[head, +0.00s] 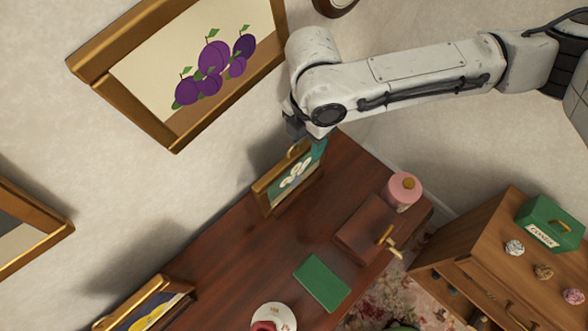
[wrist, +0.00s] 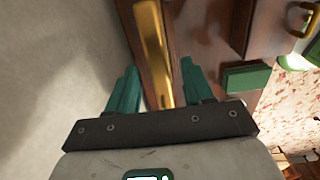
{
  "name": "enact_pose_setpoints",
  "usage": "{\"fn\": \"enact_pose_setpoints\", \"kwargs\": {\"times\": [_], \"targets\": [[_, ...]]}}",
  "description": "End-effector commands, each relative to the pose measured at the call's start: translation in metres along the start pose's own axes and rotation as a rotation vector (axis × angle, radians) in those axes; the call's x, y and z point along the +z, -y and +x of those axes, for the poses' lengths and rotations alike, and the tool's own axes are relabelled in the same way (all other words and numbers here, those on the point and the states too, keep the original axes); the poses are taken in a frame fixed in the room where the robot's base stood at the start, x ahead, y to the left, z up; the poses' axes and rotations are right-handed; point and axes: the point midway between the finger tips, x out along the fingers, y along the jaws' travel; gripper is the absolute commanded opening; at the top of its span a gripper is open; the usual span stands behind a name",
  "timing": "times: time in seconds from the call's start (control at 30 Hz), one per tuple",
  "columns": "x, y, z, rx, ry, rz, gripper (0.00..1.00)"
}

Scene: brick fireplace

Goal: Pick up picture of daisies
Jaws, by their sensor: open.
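The picture of daisies (head: 290,183), white flowers on dark teal in a gold frame, stands upright on the dark wooden table near the wall. My gripper (head: 310,143) is at its upper right end in the head view and hides part of that end. In the wrist view the frame's gold edge (wrist: 153,50) runs lengthwise between the two teal fingers of my open gripper (wrist: 159,66). The fingers are on either side of it, with gaps visible. I cannot tell how far down they reach along the frame.
The table (head: 240,245) also holds a brown box (head: 362,225), a pink jar (head: 403,190), a green book (head: 322,283), a plate (head: 287,314) and another framed picture (head: 150,300). A plum picture (head: 180,70) hangs on the wall close by. A wooden cabinet (head: 480,240) stands right.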

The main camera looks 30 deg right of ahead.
Motion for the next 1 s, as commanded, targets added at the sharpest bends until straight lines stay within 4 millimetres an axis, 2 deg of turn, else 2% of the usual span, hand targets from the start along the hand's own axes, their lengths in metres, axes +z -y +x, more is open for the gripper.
{"fn": "enact_pose_setpoints", "kwargs": {"times": [0.2,0.5,1.0], "targets": [[0.000,0.000,0.026,-0.001,0.000,0.000,0.51],[0.000,0.000,0.030,0.000,-0.001,0.000,0.50],[0.000,0.000,0.030,0.000,0.000,0.000,0.02]]}}
